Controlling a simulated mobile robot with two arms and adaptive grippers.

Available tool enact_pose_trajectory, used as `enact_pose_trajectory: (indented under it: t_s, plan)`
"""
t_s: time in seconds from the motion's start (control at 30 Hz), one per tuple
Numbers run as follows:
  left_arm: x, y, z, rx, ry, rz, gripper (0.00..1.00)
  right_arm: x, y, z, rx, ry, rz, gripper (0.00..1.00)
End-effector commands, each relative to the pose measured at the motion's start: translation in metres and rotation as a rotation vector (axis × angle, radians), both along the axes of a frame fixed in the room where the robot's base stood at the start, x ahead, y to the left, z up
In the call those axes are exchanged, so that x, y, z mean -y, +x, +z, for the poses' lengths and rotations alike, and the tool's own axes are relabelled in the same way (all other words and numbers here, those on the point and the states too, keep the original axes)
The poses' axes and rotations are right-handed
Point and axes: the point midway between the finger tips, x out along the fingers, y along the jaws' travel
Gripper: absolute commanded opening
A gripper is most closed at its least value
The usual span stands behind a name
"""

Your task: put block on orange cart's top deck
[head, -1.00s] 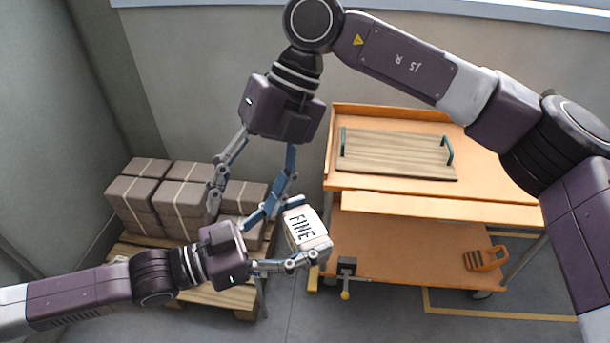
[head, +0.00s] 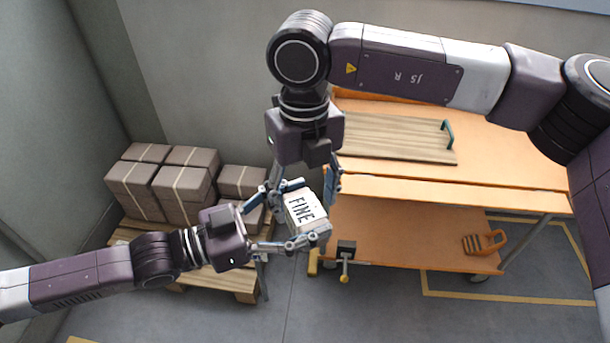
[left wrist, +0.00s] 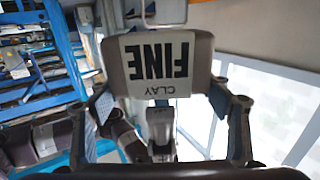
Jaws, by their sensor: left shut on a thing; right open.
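The block (head: 303,207) is pale with a white label reading "FINE". My left gripper (head: 284,228) is shut on it and holds it in the air left of the cart. In the left wrist view the block (left wrist: 160,65) sits between the fingers, its label upside down with "CLAY" below. My right gripper (head: 304,190) is open, pointing down, its fingers at either side of the block's upper end; I cannot tell whether they touch it. The orange cart's top deck (head: 500,170) is at the right, partly hidden by my right arm.
A wooden tray (head: 390,137) with dark handles lies on the top deck's left part; bare deck shows right of it. The lower deck (head: 400,235) holds an orange tool (head: 485,243). A pallet (head: 235,280) with stacked brown packs (head: 180,187) stands at the left.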

Motion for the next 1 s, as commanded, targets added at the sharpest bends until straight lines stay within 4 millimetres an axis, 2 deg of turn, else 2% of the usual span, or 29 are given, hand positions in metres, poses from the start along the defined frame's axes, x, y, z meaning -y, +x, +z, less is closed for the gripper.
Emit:
enact_pose_trajectory:
  t_s: [0.1,0.23,0.6,1.0]
  plan:
    - [0.001,0.0,0.003,0.004,-0.004,-0.002,0.25,0.0,0.0,-0.017,-0.002,-0.001,-0.001,0.6]
    - [0.001,0.0,0.003,0.004,-0.004,-0.002,0.25,0.0,0.0,-0.027,-0.002,0.001,0.0,0.6]
    - [0.0,0.0,0.003,0.004,-0.004,-0.002,0.25,0.0,0.0,-0.031,0.0,0.001,0.0,0.59]
    - [0.0,0.0,0.003,0.004,-0.004,-0.002,0.25,0.0,0.0,-0.031,-0.001,0.002,0.0,0.15]
